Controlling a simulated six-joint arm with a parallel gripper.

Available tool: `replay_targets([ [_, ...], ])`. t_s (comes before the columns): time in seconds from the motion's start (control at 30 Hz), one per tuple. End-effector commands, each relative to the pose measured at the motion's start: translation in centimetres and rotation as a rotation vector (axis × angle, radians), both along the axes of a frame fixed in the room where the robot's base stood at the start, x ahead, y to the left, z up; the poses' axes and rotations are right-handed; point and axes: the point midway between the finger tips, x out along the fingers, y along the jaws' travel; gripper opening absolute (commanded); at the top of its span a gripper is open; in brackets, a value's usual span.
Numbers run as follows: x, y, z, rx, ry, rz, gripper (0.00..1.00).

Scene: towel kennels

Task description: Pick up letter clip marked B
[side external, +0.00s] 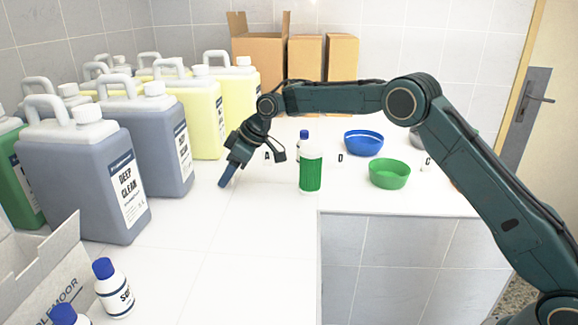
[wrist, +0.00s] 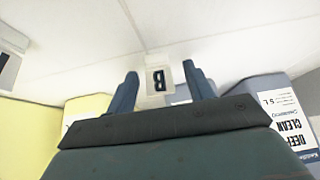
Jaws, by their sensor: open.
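The letter clip marked B (wrist: 158,86) is a small white block with a dark letter, lying on the white counter in the wrist view. It sits between the two blue fingertips of my gripper (wrist: 160,74), with a gap on each side. In the side external view my gripper (side external: 228,178) points down at the counter beside the jugs, fingers low near the surface. Clip B cannot be made out there. Clips marked A (side external: 267,156), D (side external: 340,158) and C (side external: 427,163) stand farther right on the counter.
Large jugs, grey (side external: 75,185) and yellow (side external: 195,115), crowd the left. A green-labelled bottle (side external: 311,172), a blue bowl (side external: 364,143) and a green bowl (side external: 389,174) stand right. Cartons (side external: 262,60) are behind. The counter in front of my gripper is clear.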

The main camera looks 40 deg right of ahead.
Motion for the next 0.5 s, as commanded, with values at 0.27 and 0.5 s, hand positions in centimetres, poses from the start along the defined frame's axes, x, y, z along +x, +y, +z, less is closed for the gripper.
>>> replay_targets([
  [0.27, -0.01, -0.01, 0.02, 0.0, 0.0, 0.0, 0.11],
  [0.5, -0.01, -0.01, 0.03, 0.0, 0.0, 0.0, 0.05],
])
